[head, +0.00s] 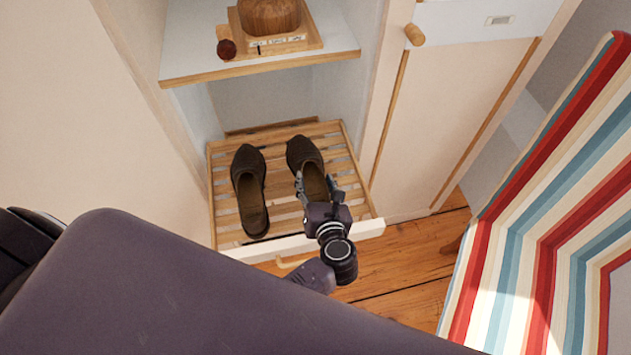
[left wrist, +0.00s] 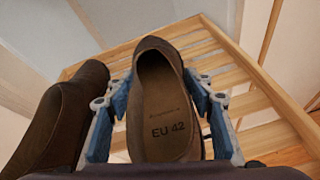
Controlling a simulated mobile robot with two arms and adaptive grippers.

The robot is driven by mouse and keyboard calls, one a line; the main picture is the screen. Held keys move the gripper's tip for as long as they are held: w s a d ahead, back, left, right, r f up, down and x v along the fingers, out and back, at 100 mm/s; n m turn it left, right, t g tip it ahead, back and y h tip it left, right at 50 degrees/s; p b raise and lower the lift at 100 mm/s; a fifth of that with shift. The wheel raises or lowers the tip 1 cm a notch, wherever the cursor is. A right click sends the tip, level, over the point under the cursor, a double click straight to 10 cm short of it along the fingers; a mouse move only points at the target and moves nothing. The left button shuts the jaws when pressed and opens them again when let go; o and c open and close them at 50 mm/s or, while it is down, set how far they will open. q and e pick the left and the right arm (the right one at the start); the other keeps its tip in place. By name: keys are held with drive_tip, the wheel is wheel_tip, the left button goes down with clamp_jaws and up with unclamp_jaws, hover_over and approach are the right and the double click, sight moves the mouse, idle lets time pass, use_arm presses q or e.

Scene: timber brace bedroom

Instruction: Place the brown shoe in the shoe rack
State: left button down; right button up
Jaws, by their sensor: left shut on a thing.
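Two brown shoes are at the slatted wooden shoe rack (head: 283,207) low in the cabinet. The left shoe (head: 249,190) rests on the slats, toe toward the back. The right shoe (head: 303,155) is between the fingers of my left gripper (head: 319,188), which is shut on it near the heel. In the left wrist view this shoe (left wrist: 163,110) shows its insole marked EU 42, with blue finger pads on both sides. The other shoe (left wrist: 62,118) is at the left there. Whether the held shoe touches the slats is hidden. My right gripper is not in view.
The rack has a white front rail (head: 300,241). A shelf (head: 262,65) above holds a wooden bowl (head: 268,16) on a tray. A closed cabinet door (head: 440,120) is to the right. A striped fabric (head: 550,220) fills the right side. Bare slats show beside the shoes.

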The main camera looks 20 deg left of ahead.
use_arm(q)
drive_tip(key=c, duration=0.9)
unclamp_jaws()
drive_tip(key=shift+c, duration=0.2)
drive_tip(key=v, duration=1.2)
drive_tip(key=shift+b, duration=0.45)
